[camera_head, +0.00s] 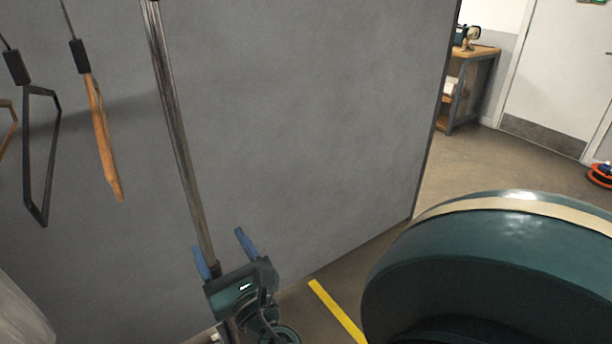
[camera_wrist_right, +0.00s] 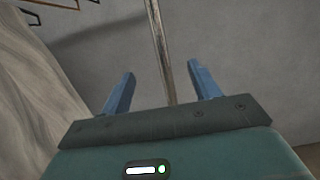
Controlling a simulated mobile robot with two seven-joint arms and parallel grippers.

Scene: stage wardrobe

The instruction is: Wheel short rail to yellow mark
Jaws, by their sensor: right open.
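A metal upright post (camera_head: 175,120), seemingly part of the short rail, runs down the left of the head view. Hangers, one black (camera_head: 40,150) and one wooden (camera_head: 103,140), hang to its left. My right gripper (camera_head: 222,248) is open at the lower part of the post. In the right wrist view the post (camera_wrist_right: 160,50) stands between the two blue fingers (camera_wrist_right: 160,80), with gaps on both sides. A yellow strip (camera_head: 335,310) lies on the floor right of the gripper. The rail's base and wheels are out of view. My left gripper is not in view.
A grey panel (camera_head: 310,110) stands close behind the post. Its right edge opens onto bare floor (camera_head: 470,170). A workbench (camera_head: 470,85) and a white door (camera_head: 560,70) are beyond. Pale cloth (camera_wrist_right: 40,100) hangs left of the gripper.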

